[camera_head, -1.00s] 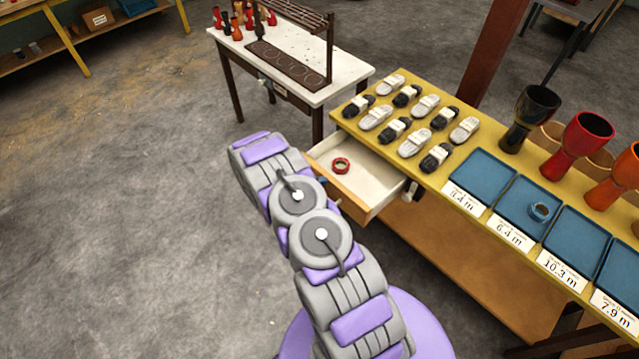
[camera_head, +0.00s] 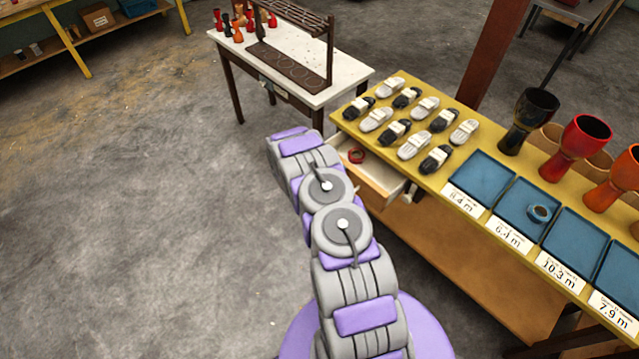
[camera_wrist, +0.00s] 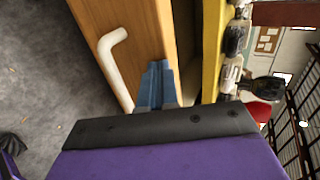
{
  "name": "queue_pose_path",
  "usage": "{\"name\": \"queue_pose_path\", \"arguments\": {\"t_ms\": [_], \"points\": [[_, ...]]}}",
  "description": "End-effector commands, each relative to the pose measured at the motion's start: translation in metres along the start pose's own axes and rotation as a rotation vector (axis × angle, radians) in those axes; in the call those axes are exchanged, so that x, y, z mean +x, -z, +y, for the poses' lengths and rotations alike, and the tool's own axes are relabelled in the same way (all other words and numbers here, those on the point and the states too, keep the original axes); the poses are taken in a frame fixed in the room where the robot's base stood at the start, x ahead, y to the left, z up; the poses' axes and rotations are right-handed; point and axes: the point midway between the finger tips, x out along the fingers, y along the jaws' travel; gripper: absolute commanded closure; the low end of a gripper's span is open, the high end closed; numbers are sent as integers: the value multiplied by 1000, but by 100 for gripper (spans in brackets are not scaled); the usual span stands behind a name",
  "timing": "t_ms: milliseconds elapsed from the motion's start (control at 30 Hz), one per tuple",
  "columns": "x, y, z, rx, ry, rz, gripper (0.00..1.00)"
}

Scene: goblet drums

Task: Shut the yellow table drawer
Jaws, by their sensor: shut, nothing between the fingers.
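The yellow table (camera_head: 455,178) stands at the right, and its drawer (camera_head: 385,178) is still part open at the left end. A red tape ring (camera_head: 357,155) lies inside the drawer. My arm covers much of the drawer front in the head view. The wrist view shows the wooden drawer front (camera_wrist: 150,30) with a white bent handle (camera_wrist: 108,62). My gripper (camera_wrist: 157,75) is shut and empty, its blue fingers against or very close to the drawer front, to the right of the handle; contact cannot be told for sure. The gripper is hidden in the head view.
Several sandals (camera_head: 412,145), blue trays (camera_head: 527,205) and goblet drums (camera_head: 575,145) stand on the yellow table. A white table (camera_head: 300,85) with a dark rack stands behind the drawer. The grey floor at the left is clear.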

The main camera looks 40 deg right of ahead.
Motion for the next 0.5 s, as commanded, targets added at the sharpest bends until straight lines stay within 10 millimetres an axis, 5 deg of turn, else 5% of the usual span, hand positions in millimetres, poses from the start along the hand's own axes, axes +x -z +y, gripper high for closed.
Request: {"name": "queue_pose_path", "arguments": {"t_ms": [200,500], "points": [[46,0,-26,5,0,0,100],[86,0,-49,2,0,-1,100]]}}
